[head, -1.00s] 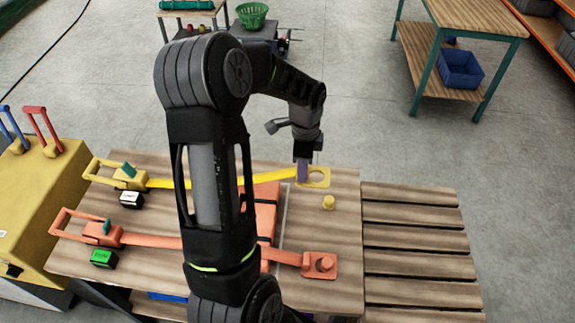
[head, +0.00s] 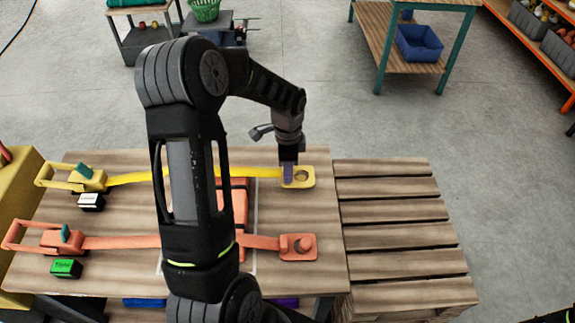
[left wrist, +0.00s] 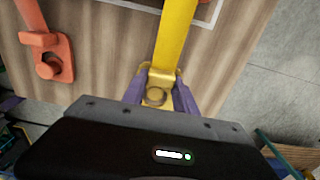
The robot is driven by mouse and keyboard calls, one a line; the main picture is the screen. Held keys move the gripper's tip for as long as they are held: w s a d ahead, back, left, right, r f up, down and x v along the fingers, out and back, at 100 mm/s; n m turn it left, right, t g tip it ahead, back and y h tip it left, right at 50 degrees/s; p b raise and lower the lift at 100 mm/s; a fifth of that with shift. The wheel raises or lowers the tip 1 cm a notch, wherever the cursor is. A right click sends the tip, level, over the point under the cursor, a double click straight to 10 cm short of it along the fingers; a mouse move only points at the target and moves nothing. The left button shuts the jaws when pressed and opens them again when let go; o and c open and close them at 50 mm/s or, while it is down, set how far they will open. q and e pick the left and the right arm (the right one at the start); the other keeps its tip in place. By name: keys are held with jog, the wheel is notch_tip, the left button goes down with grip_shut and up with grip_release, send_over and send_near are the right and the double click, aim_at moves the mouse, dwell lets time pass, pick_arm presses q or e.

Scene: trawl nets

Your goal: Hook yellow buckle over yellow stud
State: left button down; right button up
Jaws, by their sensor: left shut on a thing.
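The yellow buckle (head: 309,183) is a flat plate with a round hole at the right end of the yellow strap (head: 135,178). My left gripper (head: 288,173) points down and is shut on the buckle. In the left wrist view the purple fingers (left wrist: 160,90) sit on both sides of the buckle plate (left wrist: 168,76). The yellow stud (left wrist: 157,96) shows as a round top within the buckle's hole. I cannot tell whether the plate is down around the stud or just above it. My right gripper is not in view.
Yellow (head: 88,182) and orange (head: 62,242) ratchets stand at the left. A slatted pallet (head: 395,235) lies right of the table.

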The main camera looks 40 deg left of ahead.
pick_arm(q)
jog(key=shift+f+b, duration=0.75)
jog(key=shift+f, duration=0.75)
jog(key=c, duration=0.9)
grip_release()
notch_tip(320, 180, up, 8)
jog(key=shift+f+b, duration=0.1)
jog(key=shift+b, duration=0.4)
jog(key=shift+d, duration=0.1)
